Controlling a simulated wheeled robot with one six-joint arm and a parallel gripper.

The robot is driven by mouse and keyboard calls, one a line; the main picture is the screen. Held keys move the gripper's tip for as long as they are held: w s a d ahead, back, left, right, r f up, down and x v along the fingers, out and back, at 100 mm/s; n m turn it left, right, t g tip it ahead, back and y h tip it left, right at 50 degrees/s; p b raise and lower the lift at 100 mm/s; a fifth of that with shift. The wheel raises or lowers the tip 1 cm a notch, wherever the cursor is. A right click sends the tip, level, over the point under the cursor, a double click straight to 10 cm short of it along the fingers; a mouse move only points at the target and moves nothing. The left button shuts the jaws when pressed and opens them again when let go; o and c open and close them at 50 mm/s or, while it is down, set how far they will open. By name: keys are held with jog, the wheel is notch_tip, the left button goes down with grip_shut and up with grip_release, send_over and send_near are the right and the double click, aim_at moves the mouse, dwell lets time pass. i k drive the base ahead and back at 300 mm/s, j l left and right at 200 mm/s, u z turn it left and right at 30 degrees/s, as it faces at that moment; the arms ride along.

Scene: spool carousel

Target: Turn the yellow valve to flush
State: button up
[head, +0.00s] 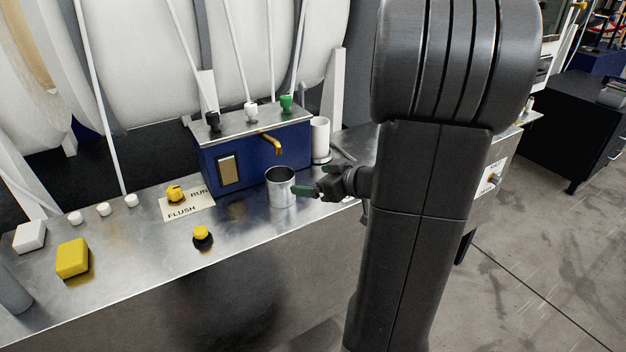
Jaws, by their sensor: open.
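The yellow valve (175,193) is a small knob at the upper left of a pale label plate (182,212) on the metal counter. The plate reads RUN at its upper right and FLUSH at its lower left. The exact way the knob points is too small to tell. My gripper (303,191) is open, with green fingertips close to the right side of a metal cup (281,188). I cannot tell whether they touch it. The cup stands below a yellow spout (273,143) on a blue box. The valve is well to the left of my gripper.
The blue box (290,150) carries black, white and green fittings on top. A yellow-topped black button (202,235) sits in front of the plate. A yellow block (72,258), a white block (30,236) and white knobs are at left. A white cylinder (320,138) stands behind the cup.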

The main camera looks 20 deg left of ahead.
aim_at(174, 193)
jog(key=j, duration=0.8)
jog(key=k+j, duration=0.1)
jog(key=j, duration=0.75)
